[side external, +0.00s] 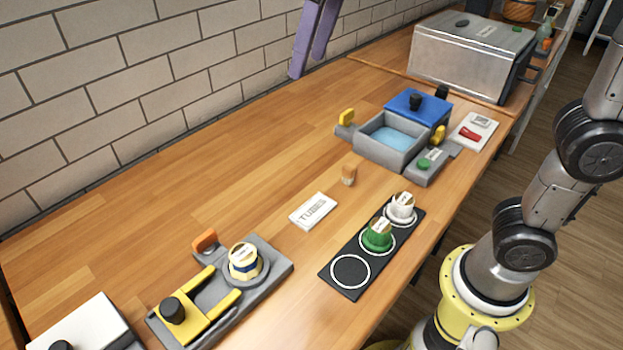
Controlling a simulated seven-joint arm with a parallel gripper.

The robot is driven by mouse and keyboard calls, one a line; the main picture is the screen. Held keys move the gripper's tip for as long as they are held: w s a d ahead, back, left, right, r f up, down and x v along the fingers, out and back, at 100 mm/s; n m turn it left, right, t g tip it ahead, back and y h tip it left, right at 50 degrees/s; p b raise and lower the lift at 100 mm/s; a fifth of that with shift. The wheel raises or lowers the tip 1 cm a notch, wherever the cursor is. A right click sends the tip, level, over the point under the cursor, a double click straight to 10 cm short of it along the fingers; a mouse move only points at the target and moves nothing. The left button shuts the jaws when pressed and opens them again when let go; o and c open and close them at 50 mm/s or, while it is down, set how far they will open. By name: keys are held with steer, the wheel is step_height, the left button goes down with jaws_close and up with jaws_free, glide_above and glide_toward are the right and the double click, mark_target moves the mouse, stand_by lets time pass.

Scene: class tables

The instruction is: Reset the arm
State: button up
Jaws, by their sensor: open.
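My gripper (307,66) shows at the top edge as two purple fingers, open and hanging high over the back of the wooden table (130,235). Nothing is seen between the fingers. The rest of the gripper is cut off by the frame. It is well apart from everything on the table.
A black strip (326,279) holds a green-topped tube (378,236) and a white one (402,207); its front ring is empty. A grey-yellow fixture (263,289) stands front left. A blue-lidded basin (364,152) and metal box (457,65) stand behind. Table left of centre is clear.

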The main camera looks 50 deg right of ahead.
steer(key=s+d+f+m+t, duration=0.25)
steer(key=s+d+f, duration=0.25)
steer(key=s+d, duration=0.55)
steer(key=s+d+f+h, duration=0.1)
steer(key=s+f, duration=0.4)
steer(key=f, duration=0.6)
steer(key=shift+s+d+f+m, duration=0.25)
steer(key=shift+d+m, duration=0.1)
steer(key=shift+d, duration=0.15)
